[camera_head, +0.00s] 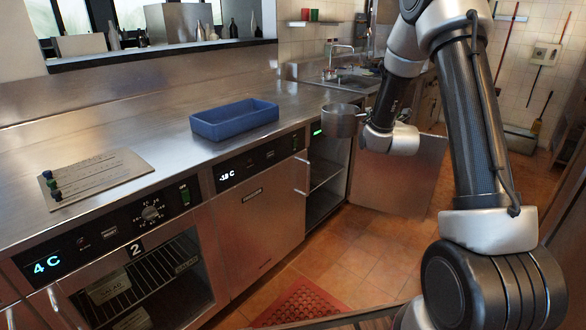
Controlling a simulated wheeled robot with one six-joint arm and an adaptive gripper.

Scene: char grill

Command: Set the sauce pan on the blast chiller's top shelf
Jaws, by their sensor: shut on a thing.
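The sauce pan (340,121) is a small grey metal pan, held upright in the air in front of the counter edge. My gripper (364,122) is shut on its right side, probably at the handle; the fingers are small and partly hidden. The open steel cabinet below and left of the pan appears to be the blast chiller (313,207). Its door (400,178) stands swung open to the right, and a green display shows at its top. Its top shelf (324,172) is partly visible and looks bare; the deeper interior is dark.
A blue bin (235,119) and a board with markers (95,176) lie on the steel counter (165,130). A closed cabinet showing -18 C (255,205) stands left of the open one. A red mat (300,303) lies on the tiled floor.

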